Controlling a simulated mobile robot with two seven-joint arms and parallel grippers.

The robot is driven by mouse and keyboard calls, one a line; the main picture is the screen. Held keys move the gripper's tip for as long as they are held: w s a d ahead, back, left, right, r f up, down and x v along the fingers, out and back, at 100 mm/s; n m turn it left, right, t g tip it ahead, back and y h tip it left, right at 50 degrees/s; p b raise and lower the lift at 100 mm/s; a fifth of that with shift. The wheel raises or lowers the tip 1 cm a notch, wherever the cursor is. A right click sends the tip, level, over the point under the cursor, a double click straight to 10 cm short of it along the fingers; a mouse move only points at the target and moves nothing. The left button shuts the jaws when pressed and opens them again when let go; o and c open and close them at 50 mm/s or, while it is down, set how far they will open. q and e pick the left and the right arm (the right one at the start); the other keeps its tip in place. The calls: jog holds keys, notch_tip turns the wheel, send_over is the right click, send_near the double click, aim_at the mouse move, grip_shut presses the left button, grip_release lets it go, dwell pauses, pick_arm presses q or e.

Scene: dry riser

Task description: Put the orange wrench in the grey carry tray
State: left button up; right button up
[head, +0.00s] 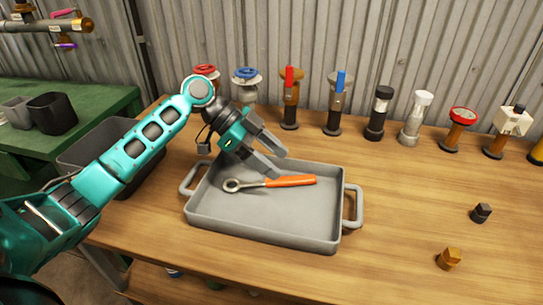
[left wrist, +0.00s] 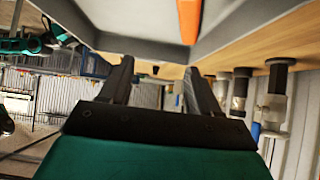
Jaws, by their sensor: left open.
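The orange-handled wrench (head: 290,181) lies inside the grey carry tray (head: 260,235), near its far wall, with its metal ring end to the left. My left gripper (head: 281,163) is open and empty at the tray's far rim, its fingers just above and behind the wrench. In the left wrist view the two open fingers (left wrist: 158,75) have nothing between them. Part of the orange handle (left wrist: 189,20) shows beyond them over the tray floor (left wrist: 140,18). My right gripper is in neither view.
A row of valves and fittings (head: 333,105) stands along the back of the wooden table (head: 400,200). A dark bin (head: 95,150) sits left of the tray. Two small fittings, one dark (head: 481,213) and one brass (head: 449,259), lie at the right. The table between is clear.

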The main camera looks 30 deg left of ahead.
pick_arm(q)
jog(key=p+v, duration=0.1)
jog(key=v, duration=1.2)
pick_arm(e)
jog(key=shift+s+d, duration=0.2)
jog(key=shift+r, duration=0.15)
